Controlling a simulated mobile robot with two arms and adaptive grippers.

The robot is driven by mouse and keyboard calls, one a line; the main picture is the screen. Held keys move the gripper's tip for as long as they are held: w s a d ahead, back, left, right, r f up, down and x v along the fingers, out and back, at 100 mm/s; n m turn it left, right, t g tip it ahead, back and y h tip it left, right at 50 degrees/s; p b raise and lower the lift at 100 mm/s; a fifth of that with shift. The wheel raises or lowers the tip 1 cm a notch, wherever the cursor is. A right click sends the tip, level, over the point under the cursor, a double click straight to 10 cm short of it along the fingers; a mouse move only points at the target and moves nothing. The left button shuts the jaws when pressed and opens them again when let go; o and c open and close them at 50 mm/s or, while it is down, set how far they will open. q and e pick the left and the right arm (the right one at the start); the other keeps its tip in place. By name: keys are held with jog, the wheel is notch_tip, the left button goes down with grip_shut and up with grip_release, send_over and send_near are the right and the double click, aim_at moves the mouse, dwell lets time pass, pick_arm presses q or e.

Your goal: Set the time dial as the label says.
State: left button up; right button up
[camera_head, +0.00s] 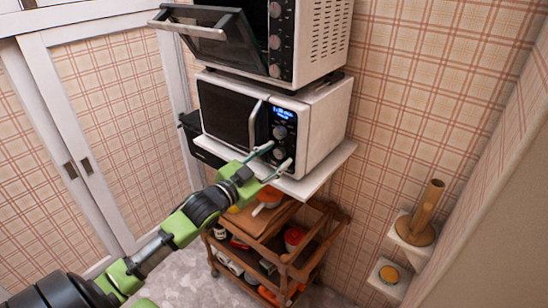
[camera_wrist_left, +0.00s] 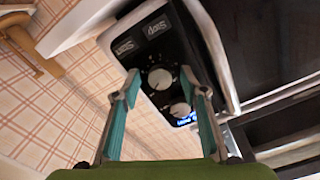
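The white microwave (camera_head: 325,113) stands on a shelf, its dark control panel facing me. A lit blue display (camera_head: 283,113) tops the panel; its text is too small to read surely. The upper dial (camera_head: 279,132) and lower dial (camera_head: 278,152) sit below it. The left wrist view is turned over: the lower dial (camera_wrist_left: 160,78) shows between my fingertips, the upper dial (camera_wrist_left: 180,109) closer to the display (camera_wrist_left: 187,121). My left gripper (camera_head: 280,154) is open in front of the lower panel; I cannot tell whether it touches. Which dial is for time is unclear. My right gripper is out of view.
A toaster oven (camera_head: 318,40) with its door hanging open stands above the microwave. A wooden cart (camera_head: 270,245) with items stands below the white shelf (camera_head: 312,182). Small wall shelves (camera_head: 412,229) hold a wooden holder at right. Two buttons (camera_wrist_left: 140,38) show on the panel.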

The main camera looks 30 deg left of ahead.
pick_arm(q)
jog(key=shift+s, duration=0.1)
jog(key=s, duration=1.1)
jog(key=shift+s+a, duration=0.4)
jog(key=shift+a, duration=0.05)
